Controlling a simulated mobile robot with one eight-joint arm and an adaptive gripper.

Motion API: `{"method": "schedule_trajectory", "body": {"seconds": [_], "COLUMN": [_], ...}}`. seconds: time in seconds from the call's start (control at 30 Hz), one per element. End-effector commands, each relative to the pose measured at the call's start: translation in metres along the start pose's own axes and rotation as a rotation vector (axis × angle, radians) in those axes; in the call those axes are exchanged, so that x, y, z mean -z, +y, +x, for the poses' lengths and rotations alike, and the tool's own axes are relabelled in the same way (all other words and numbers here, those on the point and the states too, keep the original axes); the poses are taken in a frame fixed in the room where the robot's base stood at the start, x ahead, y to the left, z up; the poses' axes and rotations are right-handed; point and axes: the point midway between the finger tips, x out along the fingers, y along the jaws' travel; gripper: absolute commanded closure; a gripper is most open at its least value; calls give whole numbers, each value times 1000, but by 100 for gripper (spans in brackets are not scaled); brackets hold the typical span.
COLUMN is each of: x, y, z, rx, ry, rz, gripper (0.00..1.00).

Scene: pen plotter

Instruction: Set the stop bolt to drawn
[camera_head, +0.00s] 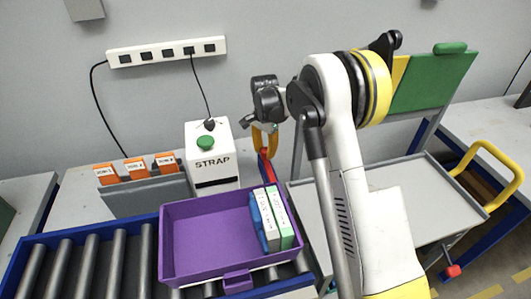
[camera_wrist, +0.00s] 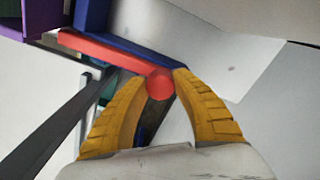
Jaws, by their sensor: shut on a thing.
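My gripper (camera_head: 264,140) hangs beside the white STRAP box, its yellow fingers pointing down at a red part (camera_head: 265,166) near the conveyor's far edge. In the wrist view my gripper (camera_wrist: 164,76) has its fingers on both sides of a round red knob (camera_wrist: 160,84) and is shut on it. A flat red bar (camera_wrist: 100,50) runs from this knob along a blue rail (camera_wrist: 135,32). I take this red part to be the stop bolt; no label shows. How far it is drawn cannot be told.
A purple tray (camera_head: 190,271) holding boxes sits on the roller conveyor (camera_head: 85,265). The STRAP box (camera_head: 212,160) stands close left of my gripper. A grey cart (camera_head: 430,205) with a yellow handle is at right; a separate red knob (camera_head: 453,271) sits at its front.

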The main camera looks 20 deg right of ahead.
Motion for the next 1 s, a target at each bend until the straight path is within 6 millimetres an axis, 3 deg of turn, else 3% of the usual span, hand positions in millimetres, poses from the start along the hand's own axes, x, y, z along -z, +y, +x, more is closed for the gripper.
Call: {"method": "schedule_trajectory", "body": {"seconds": [0.2, 0.5, 0.53, 0.6, 1.0], "x": [16, 18, 18, 18, 17], "y": [-25, -28, -28, -28, -26], "z": [0, 0, 0, 0, -10], "rx": [1, 5, 5, 5, 2], "ry": [0, 2, 3, 2, 1], "rz": [0, -1, -1, -1, 0], "gripper": [100, 100, 60, 45, 45]}}
